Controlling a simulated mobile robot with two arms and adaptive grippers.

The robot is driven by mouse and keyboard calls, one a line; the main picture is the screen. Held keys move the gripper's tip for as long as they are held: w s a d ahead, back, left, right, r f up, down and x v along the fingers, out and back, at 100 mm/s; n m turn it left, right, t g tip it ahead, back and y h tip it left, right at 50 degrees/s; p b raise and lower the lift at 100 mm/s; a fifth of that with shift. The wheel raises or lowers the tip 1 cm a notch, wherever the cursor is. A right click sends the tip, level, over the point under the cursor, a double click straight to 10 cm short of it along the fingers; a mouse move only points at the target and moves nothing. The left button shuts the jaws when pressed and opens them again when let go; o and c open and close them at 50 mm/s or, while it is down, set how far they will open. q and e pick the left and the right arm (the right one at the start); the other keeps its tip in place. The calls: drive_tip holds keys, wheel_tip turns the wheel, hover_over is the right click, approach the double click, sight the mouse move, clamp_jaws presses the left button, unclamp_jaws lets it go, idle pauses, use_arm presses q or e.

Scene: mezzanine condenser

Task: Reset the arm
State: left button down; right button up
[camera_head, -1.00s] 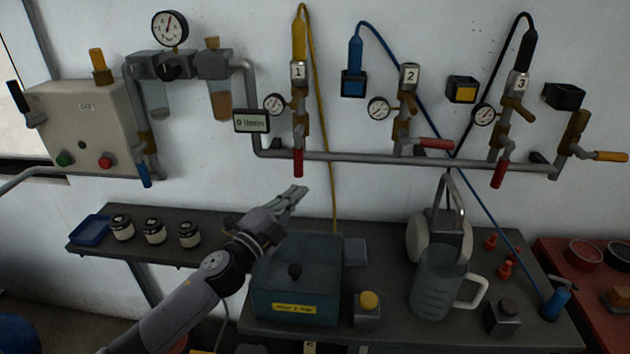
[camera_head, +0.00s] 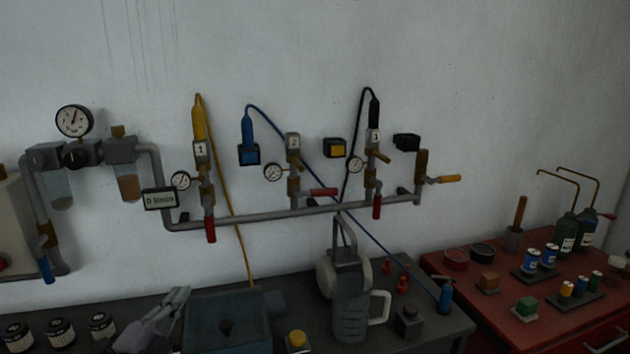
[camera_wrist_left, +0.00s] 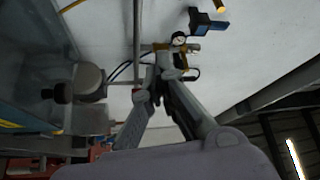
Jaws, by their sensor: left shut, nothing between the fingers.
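My left gripper (camera_head: 172,310) shows at the lower left of the head view, in front of the dark bench and just left of the blue-grey box (camera_head: 228,318). Its fingers are together and hold nothing. In the left wrist view the gripper (camera_wrist_left: 150,85) reaches up in front of the wall and pipework, with nothing between the fingers. My right gripper shows in neither view.
The pipe manifold (camera_head: 290,213) with numbered valves runs along the wall. A clear jug (camera_head: 350,318), a yellow-topped button block (camera_head: 297,342) and several jars (camera_head: 60,332) stand on the bench. A red cabinet (camera_head: 500,300) with cans and bottles is at the right.

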use_arm(q)
drive_tip(key=s+f+n+g+y, duration=0.75)
drive_tip(key=s+f+n, duration=0.55)
drive_tip(key=s+f, duration=0.4)
drive_tip(key=s+d+f+n+g+h, duration=0.1)
drive_tip(key=s+d+f+g, duration=0.15)
drive_tip(key=s, duration=0.35)
drive_tip(key=s+d+f+g+h, duration=0.1)
drive_tip(key=s+d+f+g, duration=0.15)
drive_tip(key=s, duration=0.35)
drive_tip(key=s+d+f+n+g+h, duration=0.1)
drive_tip(key=s+d+f+g, duration=0.1)
drive_tip(key=s+g, duration=0.3)
wheel_tip(320, 180, down, 28)
drive_tip(key=s+b, duration=0.1)
drive_tip(key=s, duration=0.2)
drive_tip(key=s+a+f+b, duration=0.1)
drive_tip(key=s+a+f, duration=0.2)
drive_tip(key=s+f, duration=1.3)
drive_tip(key=shift+a+f+g, duration=0.15)
drive_tip(key=shift+f+g, duration=0.1)
drive_tip(key=shift+g, duration=0.2)
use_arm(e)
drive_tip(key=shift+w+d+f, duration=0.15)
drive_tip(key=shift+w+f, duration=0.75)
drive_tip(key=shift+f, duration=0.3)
